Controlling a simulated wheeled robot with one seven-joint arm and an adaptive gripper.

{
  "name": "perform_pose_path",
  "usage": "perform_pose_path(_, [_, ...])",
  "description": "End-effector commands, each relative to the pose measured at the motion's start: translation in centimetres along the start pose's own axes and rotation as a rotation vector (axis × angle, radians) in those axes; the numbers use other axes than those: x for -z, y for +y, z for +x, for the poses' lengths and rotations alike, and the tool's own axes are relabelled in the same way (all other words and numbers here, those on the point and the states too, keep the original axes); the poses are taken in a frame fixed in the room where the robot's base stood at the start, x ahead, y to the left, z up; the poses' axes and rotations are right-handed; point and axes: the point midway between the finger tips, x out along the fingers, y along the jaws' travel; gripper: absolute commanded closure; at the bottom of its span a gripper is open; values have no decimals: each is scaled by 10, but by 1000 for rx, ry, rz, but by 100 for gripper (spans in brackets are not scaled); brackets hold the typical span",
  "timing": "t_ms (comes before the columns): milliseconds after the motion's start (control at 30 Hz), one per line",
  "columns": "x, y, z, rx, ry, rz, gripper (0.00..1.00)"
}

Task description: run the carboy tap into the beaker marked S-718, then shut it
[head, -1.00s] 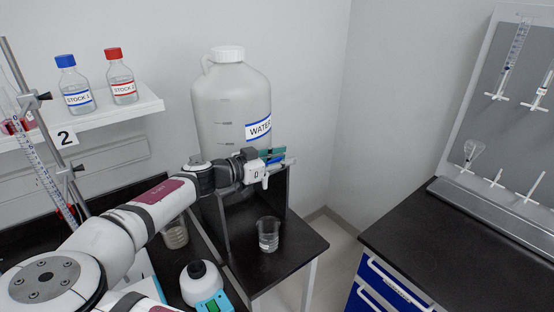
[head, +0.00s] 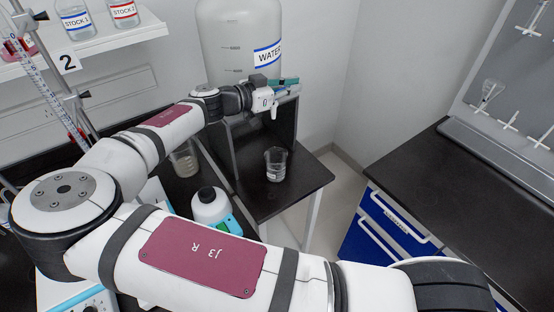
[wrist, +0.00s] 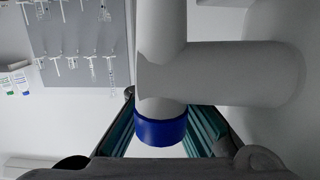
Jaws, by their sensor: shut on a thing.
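The white carboy (head: 240,45) labelled WATER stands on a dark stand against the wall. My gripper (head: 284,84) is at its tap, low on the carboy's front. In the wrist view, my gripper's teal fingers (wrist: 163,125) are on either side of the tap's blue-ended part (wrist: 160,131) and shut on it. A white spout (head: 273,111) points down beneath my gripper. A clear beaker (head: 275,164) with a pale label stands on the black table below the spout; its marking is too small to read. I cannot tell whether water is running.
A shelf (head: 100,42) holds two stock bottles. A black bench (head: 440,190) with blue drawers is at right, beyond a floor gap.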

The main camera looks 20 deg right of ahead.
Motion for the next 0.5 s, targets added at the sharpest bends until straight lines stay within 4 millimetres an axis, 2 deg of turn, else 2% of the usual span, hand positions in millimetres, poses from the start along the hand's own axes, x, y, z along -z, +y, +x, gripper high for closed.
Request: perform_pose_path(500, [-2,10,-1,-240,0,38,100])
